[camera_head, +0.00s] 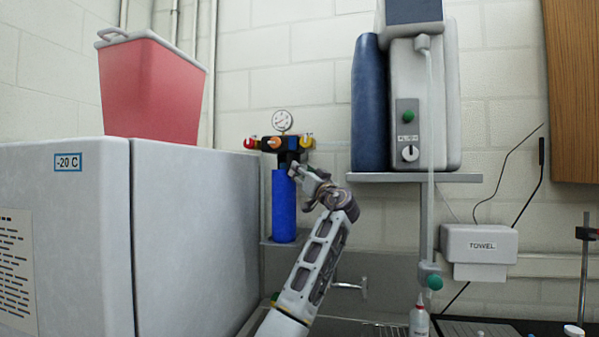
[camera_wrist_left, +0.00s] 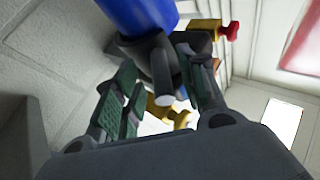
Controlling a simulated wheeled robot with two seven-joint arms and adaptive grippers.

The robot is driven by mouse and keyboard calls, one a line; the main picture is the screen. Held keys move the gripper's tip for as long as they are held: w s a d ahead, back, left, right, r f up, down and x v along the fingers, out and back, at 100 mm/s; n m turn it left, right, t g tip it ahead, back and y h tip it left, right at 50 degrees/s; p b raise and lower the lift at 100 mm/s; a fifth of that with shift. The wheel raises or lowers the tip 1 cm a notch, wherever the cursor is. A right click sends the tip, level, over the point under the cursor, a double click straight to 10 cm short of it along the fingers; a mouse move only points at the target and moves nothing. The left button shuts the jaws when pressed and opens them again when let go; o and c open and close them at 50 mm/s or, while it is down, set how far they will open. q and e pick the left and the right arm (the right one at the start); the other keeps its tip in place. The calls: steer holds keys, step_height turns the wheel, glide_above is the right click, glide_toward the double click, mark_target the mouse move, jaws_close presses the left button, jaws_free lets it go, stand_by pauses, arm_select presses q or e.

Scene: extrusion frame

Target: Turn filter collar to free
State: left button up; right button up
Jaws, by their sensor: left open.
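The blue filter housing (camera_head: 284,208) hangs upright on the wall, and its lower part also shows at the top of the left wrist view (camera_wrist_left: 140,12). The dark filter collar (camera_head: 283,160) sits at its top, under the manifold. In the left wrist view the collar (camera_wrist_left: 150,52) has a short lever (camera_wrist_left: 163,80) that sticks out between my fingers. My left gripper (camera_head: 299,172) is at the collar's right side. In the left wrist view its green-padded fingers (camera_wrist_left: 160,78) are open, one on each side of the lever; contact is unclear. My right gripper is not in view.
The manifold has a gauge (camera_head: 283,121), a red knob (camera_head: 250,143) and yellow fittings (camera_head: 306,142). A large freezer (camera_head: 190,230) with a red bin (camera_head: 152,88) stands left. A shelf (camera_head: 400,178) with a blue-grey unit is right, above a towel dispenser (camera_head: 479,244).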

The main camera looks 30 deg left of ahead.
arm_select(q)
steer(key=v, duration=0.8)
steer(key=shift+d, duration=0.25)
steer(key=shift+s+f, duration=0.15)
steer(key=shift+c, duration=0.5)
